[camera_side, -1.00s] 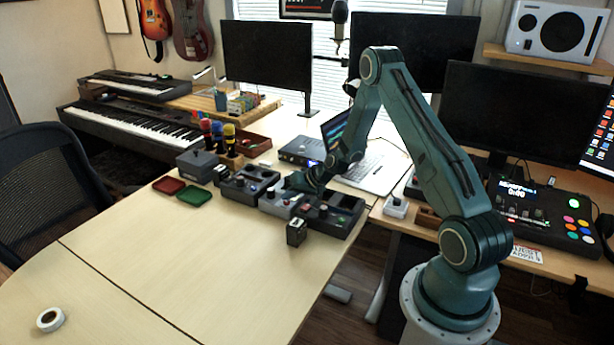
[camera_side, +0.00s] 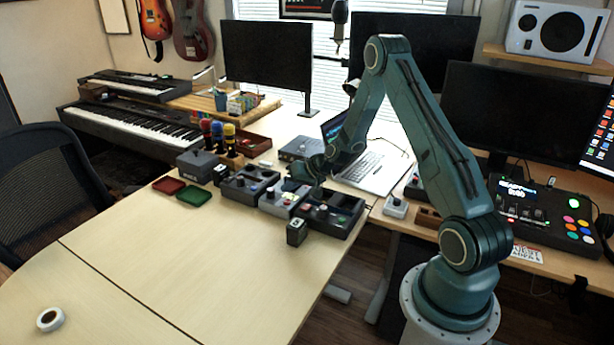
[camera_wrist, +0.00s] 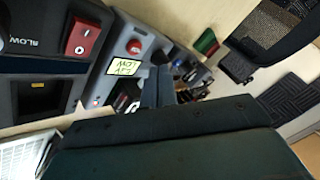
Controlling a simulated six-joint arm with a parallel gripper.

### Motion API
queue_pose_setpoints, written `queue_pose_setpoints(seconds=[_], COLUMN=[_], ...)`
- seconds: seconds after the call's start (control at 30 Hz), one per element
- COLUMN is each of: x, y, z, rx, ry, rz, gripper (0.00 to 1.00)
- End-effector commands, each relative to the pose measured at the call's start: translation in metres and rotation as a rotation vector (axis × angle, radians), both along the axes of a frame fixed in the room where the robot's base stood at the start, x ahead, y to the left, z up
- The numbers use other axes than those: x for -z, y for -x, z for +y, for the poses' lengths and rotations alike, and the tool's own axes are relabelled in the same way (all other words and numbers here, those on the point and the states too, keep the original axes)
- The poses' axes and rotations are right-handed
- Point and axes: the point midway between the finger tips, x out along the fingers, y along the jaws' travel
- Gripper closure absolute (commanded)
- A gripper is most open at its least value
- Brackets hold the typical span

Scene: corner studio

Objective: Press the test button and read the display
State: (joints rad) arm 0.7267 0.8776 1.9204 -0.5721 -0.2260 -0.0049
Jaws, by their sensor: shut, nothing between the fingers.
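A grey unit (camera_side: 285,203) stands in the middle of a row of control boxes, below my gripper (camera_side: 297,187). In the wrist view the grey unit (camera_wrist: 118,92) shows a round red button (camera_wrist: 135,47). Beside the button is a pale yellow-green display (camera_wrist: 125,67) with upside-down text. One line seems to read "LOW"; the other is not clear. My gripper (camera_wrist: 159,88) is shut and empty. Its fingers are beside the display in the wrist picture; whether they touch the unit cannot be told.
A dark box with a red rocker switch (camera_wrist: 82,36) adjoins the unit. Another dark control box (camera_side: 248,184) stands on its left. A small dark block (camera_side: 296,231) stands in front. A laptop (camera_side: 372,172) lies behind. The table (camera_side: 170,260) is mostly clear in front.

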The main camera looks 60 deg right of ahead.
Motion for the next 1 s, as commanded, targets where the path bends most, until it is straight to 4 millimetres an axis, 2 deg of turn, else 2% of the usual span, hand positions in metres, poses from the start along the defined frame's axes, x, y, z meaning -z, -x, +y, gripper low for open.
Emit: queue_pose_setpoints(seconds=[0.5, 1.0], x=[-0.033, -0.034], y=[0.0, 0.0], z=[0.0, 0.0], rx=[-0.001, 0.0], ry=[0.0, -0.001], rz=[0.001, 0.001], gripper=[1.0, 1.0])
